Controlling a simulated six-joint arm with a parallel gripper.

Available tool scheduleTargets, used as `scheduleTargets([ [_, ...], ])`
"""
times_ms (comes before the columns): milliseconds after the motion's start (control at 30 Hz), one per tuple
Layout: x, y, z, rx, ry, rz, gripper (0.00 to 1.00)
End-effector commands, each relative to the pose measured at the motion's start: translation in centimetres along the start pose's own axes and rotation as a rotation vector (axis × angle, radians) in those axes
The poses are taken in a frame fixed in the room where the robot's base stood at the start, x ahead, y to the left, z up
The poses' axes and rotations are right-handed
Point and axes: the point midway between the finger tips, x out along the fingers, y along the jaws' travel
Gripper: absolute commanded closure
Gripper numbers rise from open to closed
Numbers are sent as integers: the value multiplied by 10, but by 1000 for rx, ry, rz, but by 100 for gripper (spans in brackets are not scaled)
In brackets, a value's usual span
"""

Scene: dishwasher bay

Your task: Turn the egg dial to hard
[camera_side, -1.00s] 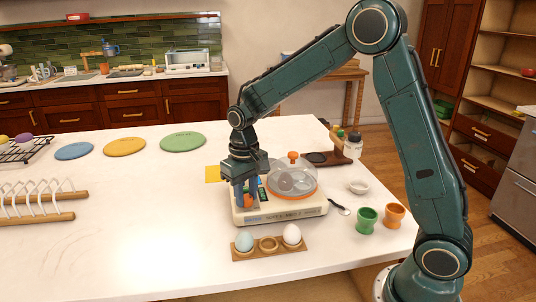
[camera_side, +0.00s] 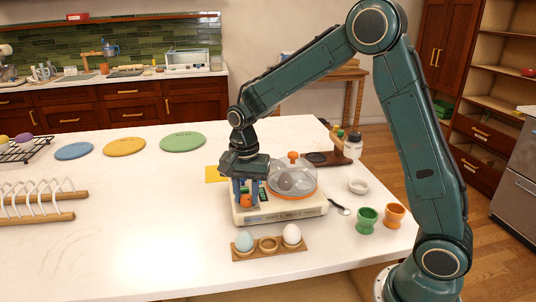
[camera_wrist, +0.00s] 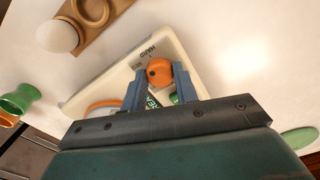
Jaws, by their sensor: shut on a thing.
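The egg dial (camera_wrist: 159,71) is a round orange knob with a dark dot, on the cream egg cooker (camera_side: 285,214). In the side view the dial (camera_side: 246,200) shows at the cooker's left end, partly hidden by my fingers. My gripper (camera_side: 246,198) points down over it and is shut on the dial. In the wrist view the two blue fingers of my gripper (camera_wrist: 158,88) stand on either side of the knob. Printed lettering, partly "HARD", shows on the panel beside the knob in the wrist view; the exact setting is hard to read.
A clear-domed lid (camera_side: 291,178) with an orange knob covers the cooker. A wooden egg holder (camera_side: 269,247) with a blue egg (camera_side: 244,241) and a white egg (camera_side: 291,234) stands in front. Green (camera_side: 367,220) and orange (camera_side: 395,215) egg cups stand to the right.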

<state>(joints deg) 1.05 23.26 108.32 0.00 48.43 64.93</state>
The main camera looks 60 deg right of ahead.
Motion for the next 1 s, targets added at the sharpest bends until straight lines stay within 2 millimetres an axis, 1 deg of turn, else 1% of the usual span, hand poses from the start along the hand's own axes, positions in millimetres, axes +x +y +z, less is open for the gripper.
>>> scheduleTargets([
  [200, 0, 0, 0, 194, 0, -1, 93],
  [500, 0, 0, 0, 377, 0, -1, 93],
  [733, 0, 0, 0, 430, 0, -1, 93],
  [1000, 0, 0, 0, 437, 0, -1, 93],
])
